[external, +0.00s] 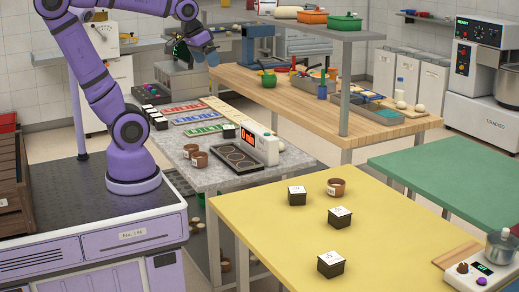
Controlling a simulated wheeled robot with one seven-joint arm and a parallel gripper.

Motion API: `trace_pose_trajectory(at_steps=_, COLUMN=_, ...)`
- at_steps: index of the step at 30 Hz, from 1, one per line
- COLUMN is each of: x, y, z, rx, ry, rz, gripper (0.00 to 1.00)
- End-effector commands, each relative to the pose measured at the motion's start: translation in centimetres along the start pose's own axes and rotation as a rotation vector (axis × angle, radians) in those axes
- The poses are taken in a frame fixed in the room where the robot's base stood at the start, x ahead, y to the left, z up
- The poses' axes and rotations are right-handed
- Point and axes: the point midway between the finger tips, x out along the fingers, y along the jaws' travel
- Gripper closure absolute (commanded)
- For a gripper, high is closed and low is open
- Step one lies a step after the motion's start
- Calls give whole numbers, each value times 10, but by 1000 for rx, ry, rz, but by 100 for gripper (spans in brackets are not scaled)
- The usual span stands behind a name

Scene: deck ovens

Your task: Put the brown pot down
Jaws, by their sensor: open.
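Three small brown pots are in view. One brown pot (336,187) stands upright on the yellow table (270,245), behind and between two black pots. Two more brown pots stand close together on the grey table: one brown pot (190,151) and a nearer brown pot (200,160). My gripper (210,60) is raised high above the far part of the grey table, well away from all three brown pots. It is open, small in the view, and I see no pot in it. Which brown pot the task means cannot be told.
Black pots with white tops stand on the yellow table, such as this black pot (297,196); others line the grey table's left edge. A dark tray (232,151) with round recesses sits before a box with a red display (265,146). The yellow table's left front is clear.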

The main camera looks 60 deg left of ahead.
Motion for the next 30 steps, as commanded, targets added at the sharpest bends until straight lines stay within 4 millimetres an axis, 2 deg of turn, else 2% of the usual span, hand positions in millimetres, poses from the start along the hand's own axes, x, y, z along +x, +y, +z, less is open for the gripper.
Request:
trace_pose_trajectory(at_steps=1, x=-5, y=-4, z=16, rx=10, ry=17, rz=-3, gripper=1)
trace_pose_trajectory(at_steps=3, x=-8, y=-7, z=34, rx=28, ry=32, rz=-7, gripper=1)
trace_pose_trajectory(at_steps=6, x=-10, y=-11, z=55, rx=48, ry=49, rz=-12, gripper=1)
trace_pose_trajectory(at_steps=10, x=-11, y=-14, z=70, rx=64, ry=61, rz=-16, gripper=1)
trace_pose_trajectory(at_steps=14, x=-11, y=-14, z=76, rx=70, ry=64, rz=-18, gripper=1)
trace_pose_trajectory(at_steps=30, x=-11, y=-14, z=75, rx=69, ry=63, rz=-18, gripper=0)
